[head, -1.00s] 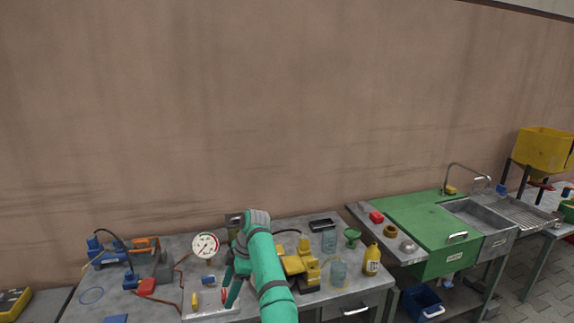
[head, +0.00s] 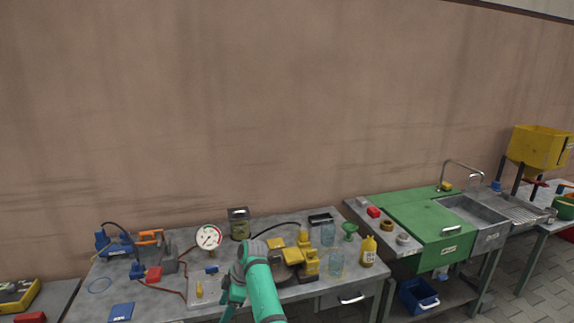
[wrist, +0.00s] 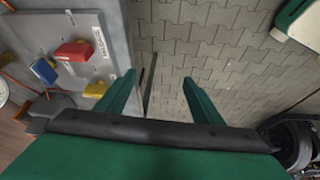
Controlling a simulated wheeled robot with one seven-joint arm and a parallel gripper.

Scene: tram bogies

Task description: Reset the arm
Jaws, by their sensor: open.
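My green arm reaches up from the bottom of the head view, in front of the workbench (head: 128,290). My gripper (wrist: 160,82) shows in the wrist view with its two green fingers apart and nothing between them. It points down over the paved floor (wrist: 215,45), beside the edge of the bench. In the head view the fingers are partly cut off by the lower picture edge. The bench edge, with a red block (wrist: 73,51), a blue block (wrist: 44,70) and a yellow piece (wrist: 96,90) on a pale board, lies to the left in the wrist view.
The bench carries a gauge (head: 208,237), a tin (head: 239,224), a yellow machine (head: 300,258), glass jars (head: 337,263) and a yellow bottle (head: 368,250). A green-topped sink unit (head: 430,218) stands to the right, with a blue bin (head: 417,296) below.

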